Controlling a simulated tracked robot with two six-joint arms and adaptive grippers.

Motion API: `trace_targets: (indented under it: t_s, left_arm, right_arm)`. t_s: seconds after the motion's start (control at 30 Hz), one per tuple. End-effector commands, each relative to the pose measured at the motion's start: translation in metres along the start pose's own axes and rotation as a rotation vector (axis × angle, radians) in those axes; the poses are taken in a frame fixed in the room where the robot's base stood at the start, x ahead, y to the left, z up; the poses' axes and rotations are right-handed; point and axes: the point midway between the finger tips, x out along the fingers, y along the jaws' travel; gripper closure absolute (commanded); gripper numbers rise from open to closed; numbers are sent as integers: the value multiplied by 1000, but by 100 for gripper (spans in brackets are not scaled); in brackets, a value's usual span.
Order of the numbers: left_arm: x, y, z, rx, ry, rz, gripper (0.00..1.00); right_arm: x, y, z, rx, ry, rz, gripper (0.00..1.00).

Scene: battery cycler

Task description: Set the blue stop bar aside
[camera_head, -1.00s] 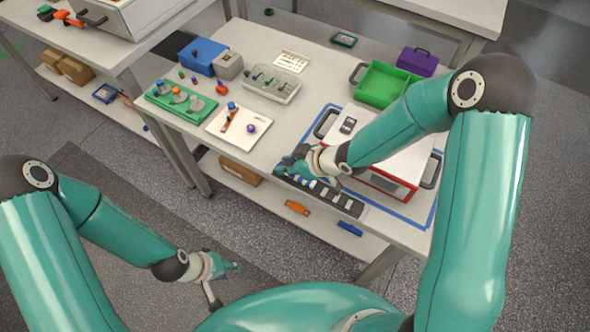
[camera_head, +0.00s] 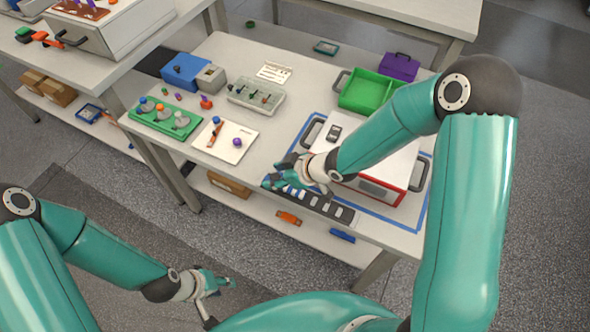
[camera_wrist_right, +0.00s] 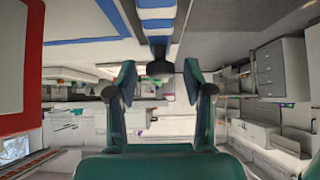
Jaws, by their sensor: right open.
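A blue bar-like piece (camera_head: 342,235) lies on the shelf below the table's front edge; I cannot tell whether it is the stop bar. My right gripper (camera_head: 280,174) is open over the left end of a dark strip (camera_head: 325,207) with several light cells, along the table's front edge. Bluish bits show under its fingers, too small to identify. In the right wrist view, the open fingers (camera_wrist_right: 158,80) flank a dark rounded piece (camera_wrist_right: 158,68) with blue patches beyond; I see no clear contact. My left gripper (camera_head: 222,283) hangs low, away from the table, its fingers too small to read.
The white and red instrument (camera_head: 385,187) stands just behind the strip, inside blue tape. A white board (camera_head: 225,141), green tray (camera_head: 160,121) and clear bin (camera_head: 256,95) occupy the left part. A green box (camera_head: 372,90) stands at the back right. An orange piece (camera_head: 288,218) lies on the lower shelf.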

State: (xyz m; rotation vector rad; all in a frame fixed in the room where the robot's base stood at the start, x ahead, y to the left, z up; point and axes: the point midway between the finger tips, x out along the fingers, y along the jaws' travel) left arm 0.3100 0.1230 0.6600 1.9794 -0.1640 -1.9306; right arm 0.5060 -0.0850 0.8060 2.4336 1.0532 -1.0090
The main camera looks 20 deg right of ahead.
Motion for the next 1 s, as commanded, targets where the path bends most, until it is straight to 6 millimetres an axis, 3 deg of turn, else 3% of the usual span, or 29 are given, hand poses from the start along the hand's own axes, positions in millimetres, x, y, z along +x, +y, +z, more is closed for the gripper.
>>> trace_targets:
  t_s: [0.5,0.73,1.0]
  left_arm:
    - [0,0,0,0,0,0,60]
    - [0,0,0,0,0,0,60]
    - [0,0,0,0,0,0,60]
  right_arm:
    - [-89,0,0,-1,4,2,48]
    - [-106,0,1,1,2,1,48]
    - [-108,0,1,1,1,0,48]
